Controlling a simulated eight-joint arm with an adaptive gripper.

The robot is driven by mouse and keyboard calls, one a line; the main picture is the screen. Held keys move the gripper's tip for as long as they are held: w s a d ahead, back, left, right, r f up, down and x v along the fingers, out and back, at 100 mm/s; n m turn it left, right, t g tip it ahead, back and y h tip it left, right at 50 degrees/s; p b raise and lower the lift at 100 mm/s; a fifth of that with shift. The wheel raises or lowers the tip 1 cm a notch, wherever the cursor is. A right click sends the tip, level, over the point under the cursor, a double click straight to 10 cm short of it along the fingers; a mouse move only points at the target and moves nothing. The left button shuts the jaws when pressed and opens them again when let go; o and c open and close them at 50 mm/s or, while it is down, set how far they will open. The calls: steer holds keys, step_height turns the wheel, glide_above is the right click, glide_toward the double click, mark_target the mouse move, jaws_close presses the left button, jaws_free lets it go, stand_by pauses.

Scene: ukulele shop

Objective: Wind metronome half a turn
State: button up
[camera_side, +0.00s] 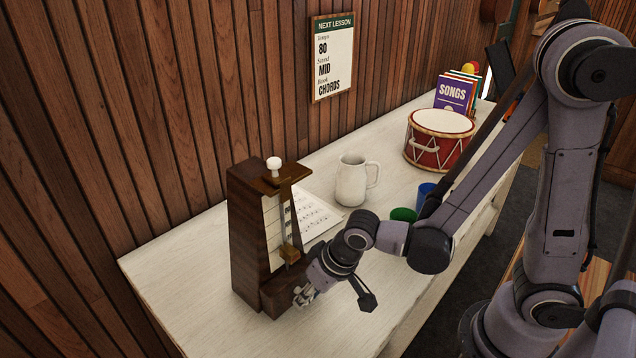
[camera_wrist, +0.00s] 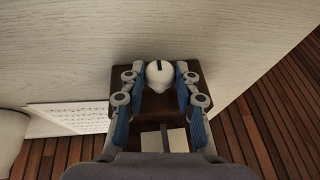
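A dark wooden metronome (camera_side: 245,230) stands upright on the left end of the white table, with a pale scale face and a white knob (camera_side: 274,163) on top. My gripper (camera_side: 303,295) is low at its front, beside the base. In the wrist view, the brown metronome body (camera_wrist: 150,130) lies behind my gripper (camera_wrist: 160,72). A white rounded knob (camera_wrist: 160,80) with a black mark sits between my two fingertips. The fingers are close on both sides of it; I cannot tell whether they touch it. In the side view my gripper hides this knob.
The table (camera_side: 180,260) is clear at the front left. Sheet music (camera_side: 315,215) lies behind the metronome, also visible at left in the wrist view (camera_wrist: 70,117). A white mug (camera_side: 352,182), green cup (camera_side: 403,214), blue cup (camera_side: 426,190) and red drum (camera_side: 437,145) stand farther along.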

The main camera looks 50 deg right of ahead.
steer(key=o, duration=0.4)
steer(key=shift+r, duration=0.15)
steer(key=v, duration=1.1)
steer(key=shift+s+r, duration=0.25)
steer(key=shift+r, duration=0.05)
stand_by(0.4)
steer(key=d+r+t+h, duration=0.1)
steer(key=d+r, duration=0.3)
steer(key=d, duration=0.7)
steer(key=shift+w+d+t, duration=0.3)
steer(key=shift+w+t, duration=0.15)
steer(key=shift+t, duration=0.45)
